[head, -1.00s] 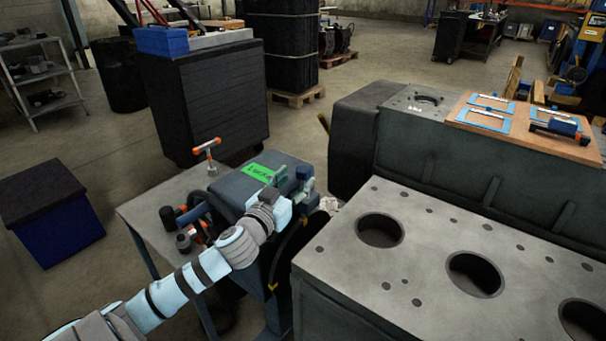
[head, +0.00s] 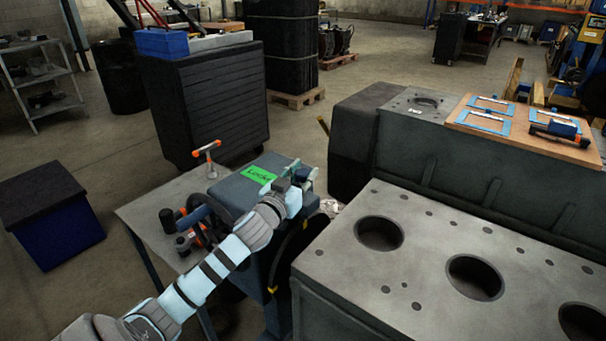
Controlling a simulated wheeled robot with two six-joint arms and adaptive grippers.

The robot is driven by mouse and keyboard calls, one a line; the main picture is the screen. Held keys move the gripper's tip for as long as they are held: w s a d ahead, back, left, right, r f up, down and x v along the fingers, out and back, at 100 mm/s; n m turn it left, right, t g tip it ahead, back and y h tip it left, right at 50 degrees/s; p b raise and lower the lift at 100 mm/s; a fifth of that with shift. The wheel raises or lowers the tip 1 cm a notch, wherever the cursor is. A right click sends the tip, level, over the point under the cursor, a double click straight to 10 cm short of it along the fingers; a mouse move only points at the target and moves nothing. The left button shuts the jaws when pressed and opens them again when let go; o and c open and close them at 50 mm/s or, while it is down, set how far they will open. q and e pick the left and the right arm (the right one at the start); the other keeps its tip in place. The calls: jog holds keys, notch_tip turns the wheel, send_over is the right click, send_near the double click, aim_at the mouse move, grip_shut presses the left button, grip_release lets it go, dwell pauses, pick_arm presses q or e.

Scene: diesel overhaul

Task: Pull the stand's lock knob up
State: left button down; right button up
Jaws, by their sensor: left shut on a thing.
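The stand (head: 243,190) is a dark blue-grey housing beside the engine block. A green label (head: 258,174) on its top reads something like "Locked", its end cut off by my gripper. My left gripper (head: 309,177) is at the right end of the housing top, its fingers closed around the spot of the lock knob. The knob is hidden by the fingers and wrist, so its height cannot be told. My right gripper is not in view.
The engine block (head: 420,225) with large round bores stands close on the right. A grey table (head: 150,210) on the left holds an orange-handled T-shaped tool (head: 208,158) and several dark parts. A wooden board (head: 480,140) with blue frames lies at the far right.

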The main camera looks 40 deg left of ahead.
aim_at(303, 172)
pick_arm(q)
notch_tip(303, 172, up, 4)
jog(key=p, duration=0.4)
jog(key=shift+r, duration=0.2)
jog(key=shift+f, duration=0.1)
jog(key=c, duration=1.3)
grip_release()
jog(key=shift+c, duration=0.2)
jog(key=shift+o, duration=0.8)
jog(key=shift+f, duration=0.1)
jog(key=v, duration=1.2)
